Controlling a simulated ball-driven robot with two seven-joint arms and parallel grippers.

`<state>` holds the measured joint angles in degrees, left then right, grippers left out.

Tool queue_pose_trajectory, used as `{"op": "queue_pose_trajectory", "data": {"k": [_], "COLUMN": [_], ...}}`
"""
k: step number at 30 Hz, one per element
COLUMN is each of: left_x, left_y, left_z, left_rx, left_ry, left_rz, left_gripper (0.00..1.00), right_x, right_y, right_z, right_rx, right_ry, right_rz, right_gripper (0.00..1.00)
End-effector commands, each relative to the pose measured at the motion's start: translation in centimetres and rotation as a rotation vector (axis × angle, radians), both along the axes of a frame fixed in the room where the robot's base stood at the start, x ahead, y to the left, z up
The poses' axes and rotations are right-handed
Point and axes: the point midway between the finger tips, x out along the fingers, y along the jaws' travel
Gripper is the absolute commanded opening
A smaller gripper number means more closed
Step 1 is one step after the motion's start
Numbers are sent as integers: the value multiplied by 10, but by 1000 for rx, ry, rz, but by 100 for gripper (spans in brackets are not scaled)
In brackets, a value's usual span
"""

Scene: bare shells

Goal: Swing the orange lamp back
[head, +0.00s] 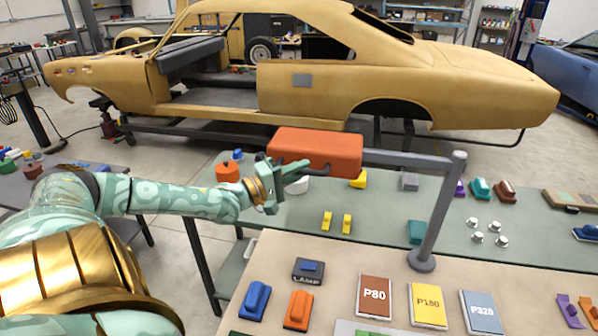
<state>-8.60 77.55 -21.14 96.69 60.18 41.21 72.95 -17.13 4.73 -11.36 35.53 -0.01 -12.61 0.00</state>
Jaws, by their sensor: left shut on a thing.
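The orange lamp (318,152) is a box-shaped head on a grey horizontal arm (408,160). The arm joins a grey upright post (440,210) with a round foot on the near table. The lamp hangs out to the left of the post, above the green table. My left gripper (294,171) reaches in from the left and is shut at the lamp's lower left side. The exact part between its fingers is small and partly hidden. My right gripper is not in view.
The near table (335,250) holds sanding packs, blue and orange blocks (298,310) and a label block. The green table (375,205) behind carries yellow blocks, knobs and an orange pot (228,172). A tan car shell (320,85) stands beyond.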

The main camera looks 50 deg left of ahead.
Motion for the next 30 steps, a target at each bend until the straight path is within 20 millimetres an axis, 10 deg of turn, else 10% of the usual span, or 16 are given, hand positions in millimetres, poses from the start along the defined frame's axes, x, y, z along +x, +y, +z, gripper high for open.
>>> {"op": "queue_pose_trajectory", "data": {"k": [3, 20, 30], "left_x": [2, 0, -56], "left_y": [4, 2, 15], "left_z": [4, 2, -1], "left_rx": [0, 1, 2], "left_ry": [-9, -4, 5], "left_rz": [8, 5, 3], "left_gripper": [36, 36, 36], "right_x": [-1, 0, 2], "right_y": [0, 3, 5], "right_z": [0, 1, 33], "right_rx": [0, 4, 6], "right_ry": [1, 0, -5], "right_rz": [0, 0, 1], "right_gripper": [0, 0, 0]}}
